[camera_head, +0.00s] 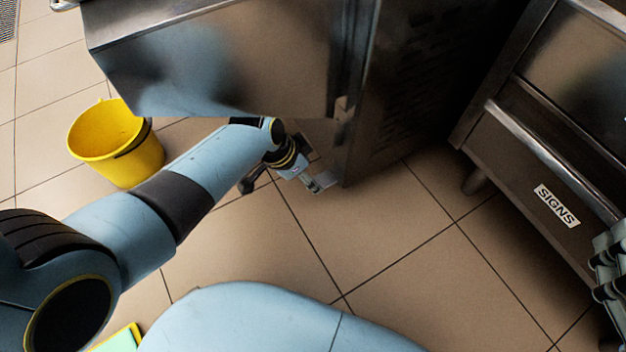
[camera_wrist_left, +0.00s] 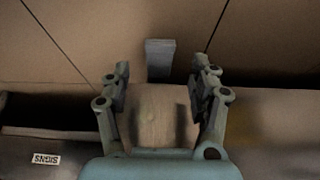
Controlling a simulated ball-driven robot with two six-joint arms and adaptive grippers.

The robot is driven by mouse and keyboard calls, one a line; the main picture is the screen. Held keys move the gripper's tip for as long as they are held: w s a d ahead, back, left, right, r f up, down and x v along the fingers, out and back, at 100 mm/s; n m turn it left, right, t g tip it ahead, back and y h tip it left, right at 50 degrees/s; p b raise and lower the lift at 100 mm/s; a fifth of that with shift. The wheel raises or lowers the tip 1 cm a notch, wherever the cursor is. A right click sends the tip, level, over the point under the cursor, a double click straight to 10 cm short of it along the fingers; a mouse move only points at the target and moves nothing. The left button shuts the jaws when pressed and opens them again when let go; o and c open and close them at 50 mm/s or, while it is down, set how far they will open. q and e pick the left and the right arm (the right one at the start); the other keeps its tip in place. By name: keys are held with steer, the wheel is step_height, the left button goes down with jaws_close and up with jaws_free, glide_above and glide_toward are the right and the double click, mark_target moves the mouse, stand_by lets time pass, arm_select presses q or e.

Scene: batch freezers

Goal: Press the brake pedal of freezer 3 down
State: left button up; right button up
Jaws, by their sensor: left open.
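The steel freezer (camera_head: 235,55) fills the top of the head view; no number shows on it. A small flat grey plate, which looks like the brake pedal (camera_head: 326,180), sits low at its near corner, just above the floor. It also shows in the left wrist view as a grey pedal plate (camera_wrist_left: 160,60). My left gripper (camera_head: 312,184) reaches down beside it. In the wrist view its open fingers (camera_wrist_left: 162,72) stand either side of the plate's line, with the plate just beyond the tips. I cannot tell whether they touch. My right gripper (camera_head: 609,270) shows only partly at the right edge.
A yellow bucket (camera_head: 118,142) stands on the tiled floor at left. A steel cabinet (camera_head: 548,135) with a SIGNS label (camera_head: 556,206) stands at right. Bare tiles (camera_head: 385,225) lie between them. A yellow-edged green item (camera_head: 118,340) shows at the bottom left.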

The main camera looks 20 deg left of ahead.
mark_target(327, 179)
arm_select(q)
steer(key=b+x, duration=0.3)
steer(key=x, duration=0.1)
steer(key=shift+f, duration=0.35)
arm_select(e)
step_height(327, 179, up, 22)
steer(key=w+a+n+t+y, duration=0.1)
steer(key=a+n+t+y, duration=0.1)
steer(key=n+t+y, duration=0.3)
steer(key=t+y, duration=0.2)
steer(key=t, duration=0.2)
steer(key=shift+w+a+f+t, duration=0.15)
steer(key=shift+a+t, duration=0.15)
arm_select(q)
steer(key=shift+c, duration=0.3)
jaws_close()
